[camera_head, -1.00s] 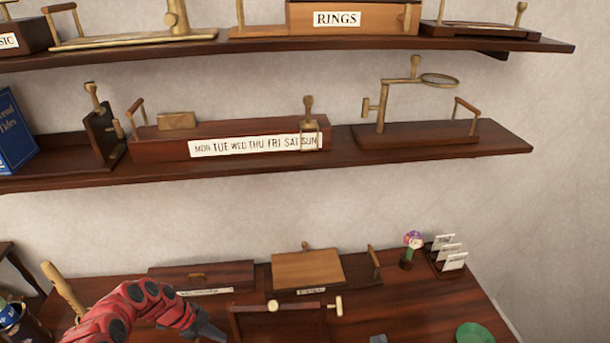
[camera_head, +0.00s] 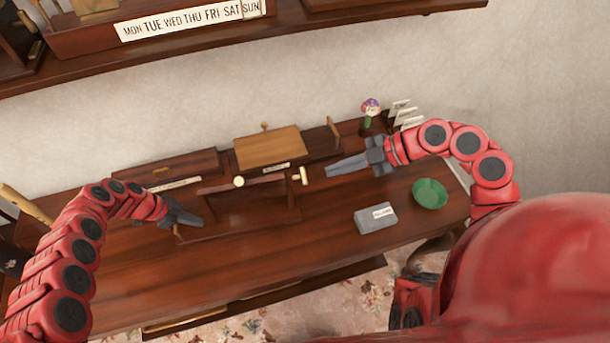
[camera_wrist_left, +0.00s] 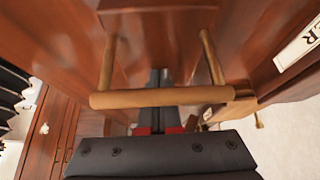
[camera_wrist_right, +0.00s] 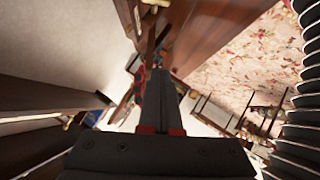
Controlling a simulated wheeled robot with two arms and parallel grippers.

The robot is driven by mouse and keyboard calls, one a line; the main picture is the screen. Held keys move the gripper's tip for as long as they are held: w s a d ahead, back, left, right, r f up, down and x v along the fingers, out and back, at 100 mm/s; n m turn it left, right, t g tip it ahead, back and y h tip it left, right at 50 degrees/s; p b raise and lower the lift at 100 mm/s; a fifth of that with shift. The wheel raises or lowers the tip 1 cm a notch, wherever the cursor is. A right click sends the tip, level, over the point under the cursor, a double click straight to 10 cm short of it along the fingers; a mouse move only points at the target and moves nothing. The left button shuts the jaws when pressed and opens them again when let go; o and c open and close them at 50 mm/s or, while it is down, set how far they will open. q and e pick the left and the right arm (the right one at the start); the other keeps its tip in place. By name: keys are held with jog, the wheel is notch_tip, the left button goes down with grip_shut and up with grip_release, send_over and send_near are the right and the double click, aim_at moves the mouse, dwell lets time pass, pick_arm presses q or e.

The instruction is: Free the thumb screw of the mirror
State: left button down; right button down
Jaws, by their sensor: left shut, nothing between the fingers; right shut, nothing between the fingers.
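The mirror (camera_head: 270,181) seems to be the dark wooden frame standing on the desk, seen from above; its glass face cannot be made out. A round brass knob (camera_head: 239,181) is at its upper left. A T-shaped brass screw (camera_head: 303,176) sticks out at its right side. My right gripper (camera_head: 328,170) is shut and empty, pointing left, a little right of the brass screw and apart from it. My left gripper (camera_head: 200,222) is shut and empty at the left of the mirror's base. In the left wrist view a brass-coloured handle bar (camera_wrist_left: 160,97) crosses in front of its fingers (camera_wrist_left: 158,78).
A box with a light lid (camera_head: 270,148) and a dark box (camera_head: 170,172) stand behind the mirror. A grey labelled block (camera_head: 375,219) and a green dish (camera_head: 430,194) lie to the right. A flower (camera_head: 370,108) and card holder stand at the back. A shelf (camera_head: 300,35) runs above.

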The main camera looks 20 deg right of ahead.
jog(key=d+m+h, duration=0.1)
jog(key=d+h, duration=0.1)
jog(key=d, duration=0.1)
send_near(299, 177)
jog(key=s+a, duration=0.1)
jog(key=a, duration=0.2)
jog(key=f, duration=0.1)
jog(key=w+f, duration=0.1)
jog(key=f, duration=0.2)
jog(key=shift+w+a+f, duration=0.2)
jog(key=shift+w+f, duration=0.1)
jog(key=shift+f, duration=0.05)
jog(key=shift+t+y, duration=0.3)
jog(key=shift+s+f+t, duration=0.1)
jog(key=shift+f+t, duration=0.05)
jog(key=shift+t, duration=0.25)
